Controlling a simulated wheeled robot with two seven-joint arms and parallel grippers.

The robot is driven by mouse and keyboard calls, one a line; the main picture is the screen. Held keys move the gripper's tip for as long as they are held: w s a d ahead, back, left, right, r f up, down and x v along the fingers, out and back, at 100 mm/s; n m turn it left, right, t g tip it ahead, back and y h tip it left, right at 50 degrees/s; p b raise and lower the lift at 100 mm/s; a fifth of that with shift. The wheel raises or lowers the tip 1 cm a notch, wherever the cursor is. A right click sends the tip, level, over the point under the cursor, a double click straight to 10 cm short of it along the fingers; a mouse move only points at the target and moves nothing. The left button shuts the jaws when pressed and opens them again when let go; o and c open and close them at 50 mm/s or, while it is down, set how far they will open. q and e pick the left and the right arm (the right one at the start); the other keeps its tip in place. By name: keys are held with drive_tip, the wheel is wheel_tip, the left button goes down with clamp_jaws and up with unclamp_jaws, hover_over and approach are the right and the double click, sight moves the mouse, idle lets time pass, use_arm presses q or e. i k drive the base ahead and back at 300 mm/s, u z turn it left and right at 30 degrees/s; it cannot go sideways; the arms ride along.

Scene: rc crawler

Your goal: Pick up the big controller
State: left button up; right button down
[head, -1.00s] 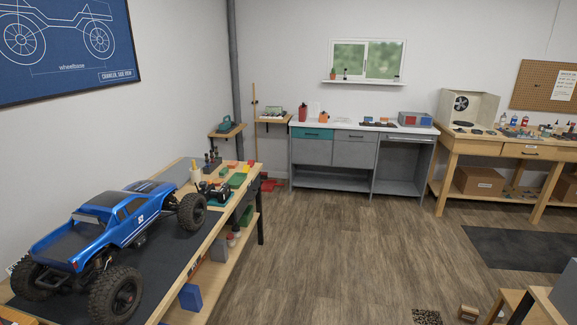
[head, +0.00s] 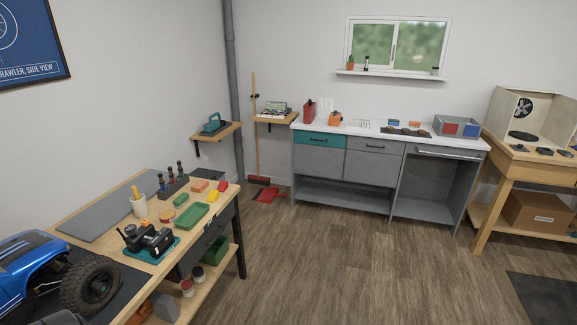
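A black controller-like device (head: 150,240) with a short antenna-like stick at its left sits on a teal mat (head: 168,250) near the right edge of the wooden workbench (head: 85,217). It may be more than one piece; I cannot tell at this size. Neither of my grippers can be made out in the head view. A dark grey shape at the bottom left edge is too cut off to identify.
A blue crawler truck (head: 28,268) stands at the bench's near left. A cup (head: 139,207), green tray (head: 191,216) and small coloured blocks lie beyond the device. A grey cabinet (head: 319,160) stands at the back wall. The wooden floor (head: 340,260) right of the bench is clear.

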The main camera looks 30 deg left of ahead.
sight(146, 236)
drive_tip(key=u, duration=0.2)
drive_tip(key=i, duration=1.5)
drive_tip(key=u, duration=1.5)
drive_tip(key=i, duration=0.9)
drive_tip(key=u, duration=1.15)
drive_tip(key=i, duration=0.25)
drive_tip(key=u, duration=0.2)
